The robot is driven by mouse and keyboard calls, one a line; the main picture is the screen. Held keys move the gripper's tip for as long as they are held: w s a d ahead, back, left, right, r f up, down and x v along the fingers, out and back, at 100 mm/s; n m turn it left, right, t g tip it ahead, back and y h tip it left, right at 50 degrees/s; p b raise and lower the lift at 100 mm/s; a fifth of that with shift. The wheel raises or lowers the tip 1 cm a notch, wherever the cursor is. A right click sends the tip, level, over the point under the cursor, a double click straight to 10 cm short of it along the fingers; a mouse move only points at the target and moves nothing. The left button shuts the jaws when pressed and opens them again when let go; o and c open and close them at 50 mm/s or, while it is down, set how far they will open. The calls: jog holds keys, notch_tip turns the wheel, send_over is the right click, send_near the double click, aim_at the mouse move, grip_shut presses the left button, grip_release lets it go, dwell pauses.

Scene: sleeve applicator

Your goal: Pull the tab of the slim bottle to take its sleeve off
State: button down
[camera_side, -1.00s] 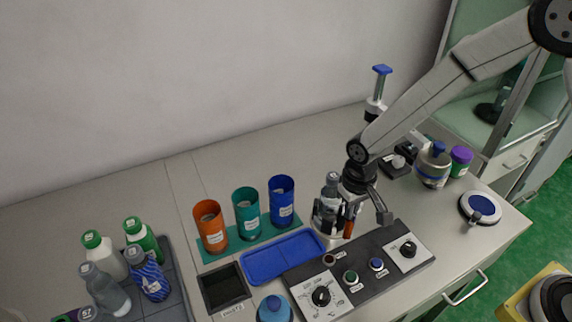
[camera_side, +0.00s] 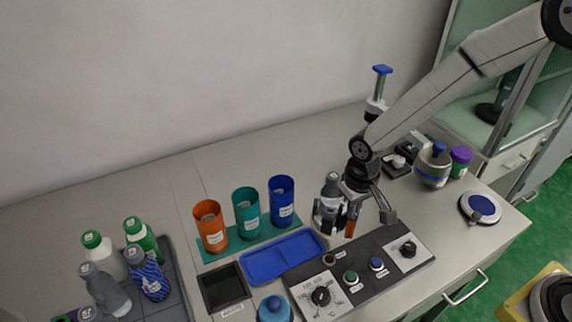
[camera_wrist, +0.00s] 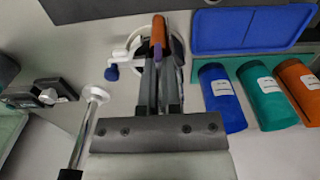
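The slim bottle (camera_side: 332,188), grey with a pale cap, stands upright in a dark holder with a round pale base (camera_side: 326,231), just behind the control panel. An orange upright piece (camera_side: 351,227) is at its right side; I cannot tell whether it is the tab. My gripper (camera_side: 372,212) is low, just right of the bottle. In the wrist view the gripper fingers (camera_wrist: 161,72) look close together, with the orange piece (camera_wrist: 158,32) beyond them and a small purple patch between them. Whether they grip anything is unclear. The bottle is not clearly seen in the wrist view.
The control panel (camera_side: 378,262) with knobs and buttons lies in front. A blue tray (camera_side: 262,266) and orange (camera_side: 210,228), teal (camera_side: 246,214) and blue (camera_side: 281,202) cups stand left. A blue-topped post (camera_side: 379,92) rises behind my arm. Several bottles stand on a grey tray (camera_side: 172,278).

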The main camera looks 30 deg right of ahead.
jog(key=shift+s+r, duration=0.15)
jog(key=shift+r, duration=0.85)
jog(key=shift+s+r, duration=0.2)
jog(key=shift+r, duration=0.8)
jog(key=shift+s+r, duration=0.15)
jog(key=shift+r, duration=0.85)
jog(key=shift+s, duration=0.1)
jog(key=shift+s, duration=2.55)
jog(key=a, duration=2.8)
jog(key=shift+a, duration=0.2)
